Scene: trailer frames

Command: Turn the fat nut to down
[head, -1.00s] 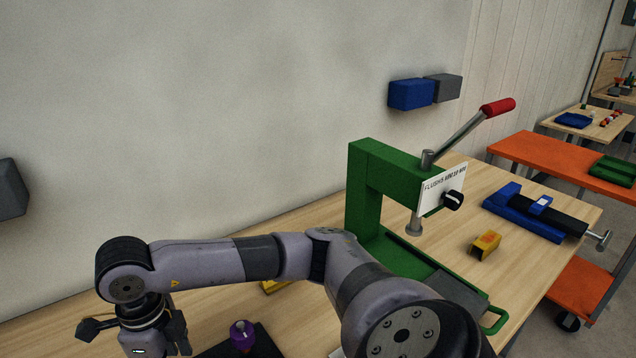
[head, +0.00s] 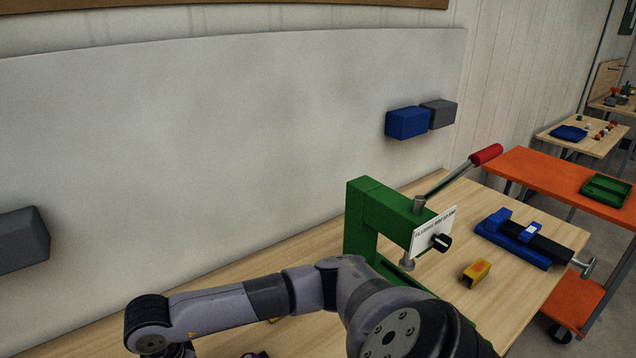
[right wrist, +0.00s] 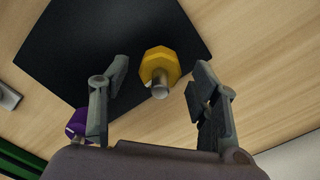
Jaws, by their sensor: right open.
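In the right wrist view, a yellow many-sided piece (right wrist: 160,65) with a short silver stub lies on a black mat (right wrist: 75,50). It looks like the fat nut, but I cannot tell for sure. My right gripper (right wrist: 158,82) is open, with one finger on each side of the yellow piece. Both fingers look apart from it, and its height above the mat is unclear. A purple round piece (right wrist: 78,124) is partly hidden behind the left finger. In the head view my right gripper is almost wholly below the bottom edge. My left gripper is not in view.
In the head view a green press (head: 362,215) with a red-tipped lever stands on the wooden bench (head: 240,255). A yellow block (head: 476,272) and a blue vise (head: 520,238) are to its right. Blue (head: 407,122) and grey (head: 24,240) bins hang on the wall.

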